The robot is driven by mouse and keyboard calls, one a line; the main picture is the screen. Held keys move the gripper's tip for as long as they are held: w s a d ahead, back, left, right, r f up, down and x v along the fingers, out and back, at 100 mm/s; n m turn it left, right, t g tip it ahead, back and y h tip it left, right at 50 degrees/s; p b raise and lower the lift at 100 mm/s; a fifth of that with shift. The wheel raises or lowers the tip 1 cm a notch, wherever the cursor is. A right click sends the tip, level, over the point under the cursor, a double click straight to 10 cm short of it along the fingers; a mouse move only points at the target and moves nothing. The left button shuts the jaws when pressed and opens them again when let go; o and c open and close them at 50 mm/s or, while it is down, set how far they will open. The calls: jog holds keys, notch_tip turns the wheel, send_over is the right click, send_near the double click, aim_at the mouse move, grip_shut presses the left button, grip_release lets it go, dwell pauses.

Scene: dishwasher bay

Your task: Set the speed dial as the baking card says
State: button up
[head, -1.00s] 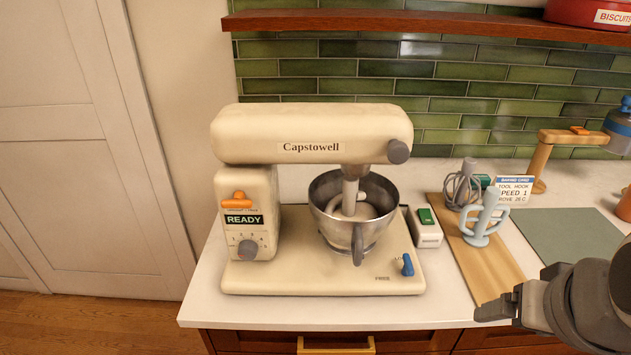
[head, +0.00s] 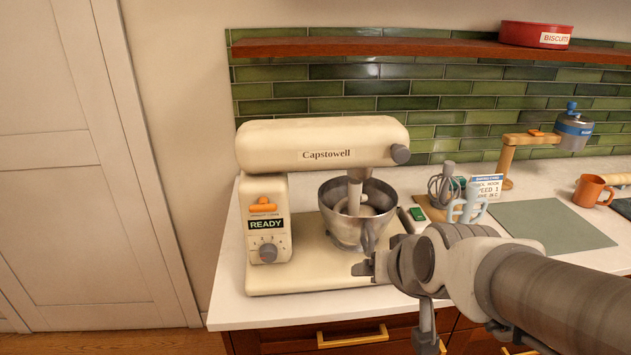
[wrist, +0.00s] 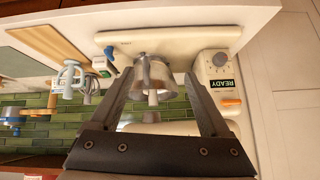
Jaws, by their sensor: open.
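The cream mixer (head: 322,135) stands on the counter. Its grey speed dial (head: 268,252) is low on the column's front, with small numbers above it; its setting is too small to tell. It also shows in the wrist view (wrist: 219,60), right of the fingers. The display (head: 266,224) reads READY. The baking card (head: 487,184) stands at the right, partly hidden by a pale blue hook-like tool; "SPEED 1" is legible. My gripper (head: 362,268) is open and empty, in front of the mixer's base and right of the dial. The wrist view shows its fingers (wrist: 158,76) spread.
The steel bowl (head: 340,225) sits under the mixer head. An orange lever (head: 263,205) is above the display. A whisk (head: 443,188), the pale blue tool (head: 468,204) and a green mat (head: 550,232) lie to the right. A shelf (head: 400,47) runs above.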

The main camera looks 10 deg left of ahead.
jog(key=w+a+f+t+y, duration=0.1)
jog(key=w+a+f, duration=0.15)
jog(key=a, duration=0.25)
jog(key=w+a+f+t+y, duration=0.1)
jog(key=w+a+f, duration=0.15)
jog(key=a, duration=0.25)
jog(key=t+p, duration=0.2)
jog(key=t, duration=0.2)
send_near(268, 257)
jog(key=s+d+f, duration=0.1)
jog(key=s+d, duration=0.1)
jog(key=s+f+n+t, duration=0.2)
jog(key=s+t, duration=0.1)
jog(key=s, duration=0.4)
jog(key=b+x, duration=0.1)
jog(key=x, duration=0.4)
jog(key=b+x, duration=0.1)
jog(key=x, duration=0.5)
jog(key=b+x, duration=0.1)
jog(key=x, duration=0.5)
jog(key=shift+w+a+r+b, duration=0.15)
jog(key=shift+r+b, duration=0.15)
jog(key=shift+b, duration=0.1)
jog(key=shift+m, duration=0.3)
grip_shut()
